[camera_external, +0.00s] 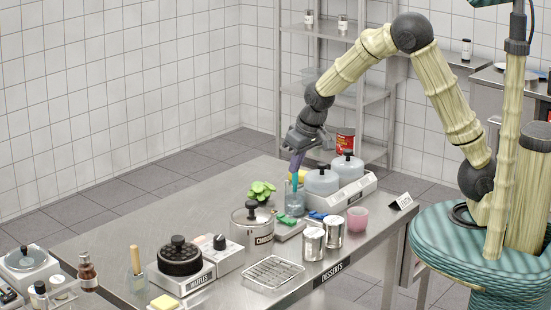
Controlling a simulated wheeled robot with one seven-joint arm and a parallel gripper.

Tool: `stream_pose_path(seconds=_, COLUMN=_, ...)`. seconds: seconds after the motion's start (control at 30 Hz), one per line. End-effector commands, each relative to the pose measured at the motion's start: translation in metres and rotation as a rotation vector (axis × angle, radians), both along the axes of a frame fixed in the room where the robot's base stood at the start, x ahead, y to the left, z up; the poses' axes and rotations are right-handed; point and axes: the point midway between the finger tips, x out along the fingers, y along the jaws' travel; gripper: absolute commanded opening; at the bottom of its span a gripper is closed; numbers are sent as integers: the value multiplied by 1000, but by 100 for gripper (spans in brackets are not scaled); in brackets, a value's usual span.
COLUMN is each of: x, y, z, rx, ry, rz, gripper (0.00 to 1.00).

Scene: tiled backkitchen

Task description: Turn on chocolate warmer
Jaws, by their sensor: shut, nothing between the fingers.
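A steel lidded pot (252,226) with a dark, partly legible label stands further left. My gripper (297,168) is shut and empty, pointing down just left of the two-pot unit, above or in front of a clear jar (293,203). I cannot tell whether its tips touch the jar or anything in it.
A green plant (262,190), steel cans (313,244), a pink cup (357,219) and a wire rack (272,272) crowd the table near the unit. A waffle maker (180,281) stands to the left. Steel shelves (300,56) rise behind. The table's back left is clear.

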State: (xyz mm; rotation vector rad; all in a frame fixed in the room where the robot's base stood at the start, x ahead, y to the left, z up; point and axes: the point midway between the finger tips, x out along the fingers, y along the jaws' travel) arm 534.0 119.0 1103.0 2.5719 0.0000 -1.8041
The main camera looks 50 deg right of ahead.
Motion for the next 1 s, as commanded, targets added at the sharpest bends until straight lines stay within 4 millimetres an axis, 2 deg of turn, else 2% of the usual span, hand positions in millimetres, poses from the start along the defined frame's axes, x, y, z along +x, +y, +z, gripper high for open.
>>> stream_pose_path(seconds=0.23, x=6, y=-1, z=-20, rx=-2, ry=4, rz=-2, gripper=0)
stream_pose_path(seconds=0.8, x=36, y=-1, z=-113, rx=0, ry=6, rz=-2, gripper=0)
stream_pose_path(seconds=1.0, x=39, y=-1, z=-131, rx=0, ry=1, rz=-1, gripper=0)
